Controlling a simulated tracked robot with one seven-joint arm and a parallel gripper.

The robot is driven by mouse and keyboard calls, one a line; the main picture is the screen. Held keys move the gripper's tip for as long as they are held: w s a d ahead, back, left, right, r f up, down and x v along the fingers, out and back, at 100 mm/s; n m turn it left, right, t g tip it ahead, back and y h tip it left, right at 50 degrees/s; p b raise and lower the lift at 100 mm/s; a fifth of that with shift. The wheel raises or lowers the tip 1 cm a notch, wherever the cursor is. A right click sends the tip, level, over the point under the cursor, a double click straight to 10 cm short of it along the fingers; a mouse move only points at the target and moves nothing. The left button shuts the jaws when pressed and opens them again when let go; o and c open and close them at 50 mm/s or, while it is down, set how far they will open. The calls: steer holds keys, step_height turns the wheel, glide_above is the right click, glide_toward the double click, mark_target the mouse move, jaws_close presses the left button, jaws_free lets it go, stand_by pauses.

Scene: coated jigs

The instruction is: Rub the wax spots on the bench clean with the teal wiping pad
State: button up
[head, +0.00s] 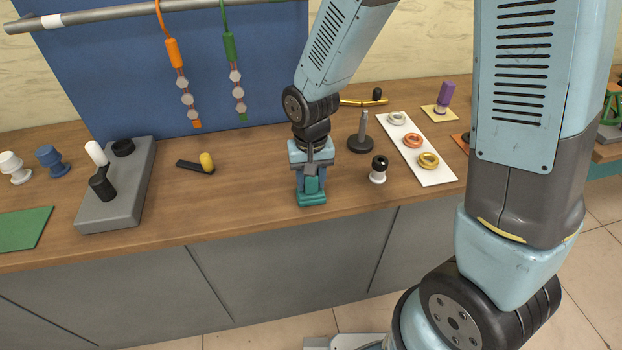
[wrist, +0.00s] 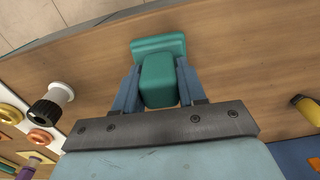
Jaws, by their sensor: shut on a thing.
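My gripper (head: 312,178) is shut on the teal wiping pad (head: 312,199) near the front edge of the bench (head: 255,203). In the wrist view, the gripper's blue fingers (wrist: 158,88) close on the block-shaped grip of the pad (wrist: 158,48), and its wider base lies beyond them. The pad's base is at or just above the bench top; I cannot tell whether it touches. I see no wax spots on the bare wood in either view; any under the pad or the gripper are hidden.
A black-and-white knob (head: 379,169) stands right of the pad, beside a white strip with rings (head: 421,177). A grey post on a dark base (head: 361,145) is behind. A yellow-ended lever (head: 206,161) and grey jig (head: 121,205) are left. Bare wood lies between.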

steer(key=shift+s, duration=0.1)
steer(key=shift+s+d, duration=0.25)
steer(key=shift+s, duration=0.45)
steer(key=shift+w, duration=0.15)
steer(key=shift+w+a, duration=0.2)
steer(key=shift+w, duration=0.45)
steer(key=shift+s+f, duration=0.1)
steer(key=shift+s+d, duration=0.2)
steer(key=shift+s, duration=0.55)
steer(key=shift+w, duration=0.15)
steer(key=shift+w+a, duration=0.25)
steer(key=shift+w, duration=0.5)
jaws_close()
